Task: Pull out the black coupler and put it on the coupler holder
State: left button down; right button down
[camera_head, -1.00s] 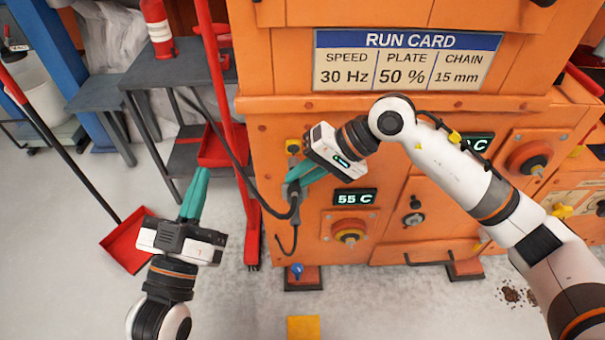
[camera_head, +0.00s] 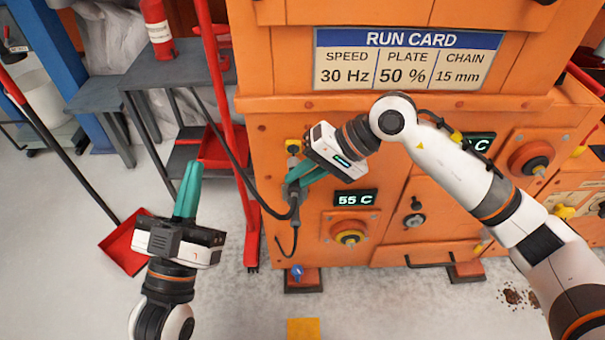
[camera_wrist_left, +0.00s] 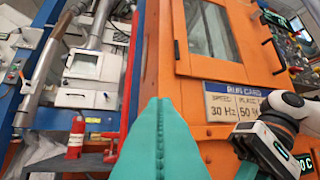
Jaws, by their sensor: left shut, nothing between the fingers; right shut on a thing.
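My right gripper (camera_head: 296,181) is shut on the black coupler (camera_head: 291,193) at the left side of the orange machine's front. The teal fingers hide part of it, and I cannot tell whether it is still seated. A black hose (camera_head: 262,207) runs to it from the upper left. My left gripper (camera_head: 193,166) is shut and empty, fingers pointing up, left of the machine and apart from it. Its shut teal fingers also fill the middle of the left wrist view (camera_wrist_left: 160,108). I cannot make out the coupler holder for certain; a small yellow fitting (camera_head: 293,146) sits just above the coupler.
A red post (camera_head: 238,150) stands between my left gripper and the machine. A grey table (camera_head: 170,72) with a fire extinguisher (camera_head: 157,28) is behind at left. A red dustpan (camera_head: 125,240) lies on the floor at left. A 55 C display (camera_head: 355,198) is right of the coupler.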

pick_arm(q)
jog(key=shift+s+r, duration=0.15)
jog(key=shift+r, duration=0.05)
pick_arm(e)
jog(key=shift+w, duration=0.1)
pick_arm(q)
jog(key=shift+s+a+r+t+h+b, duration=0.1)
jog(key=shift+s+r+t+h+b, duration=0.5)
jog(key=shift+s+r+t, duration=0.65)
pick_arm(e)
jog(key=shift+w, duration=0.55)
pick_arm(q)
jog(key=shift+t, duration=0.25)
pick_arm(e)
jog(key=shift+w, duration=0.1)
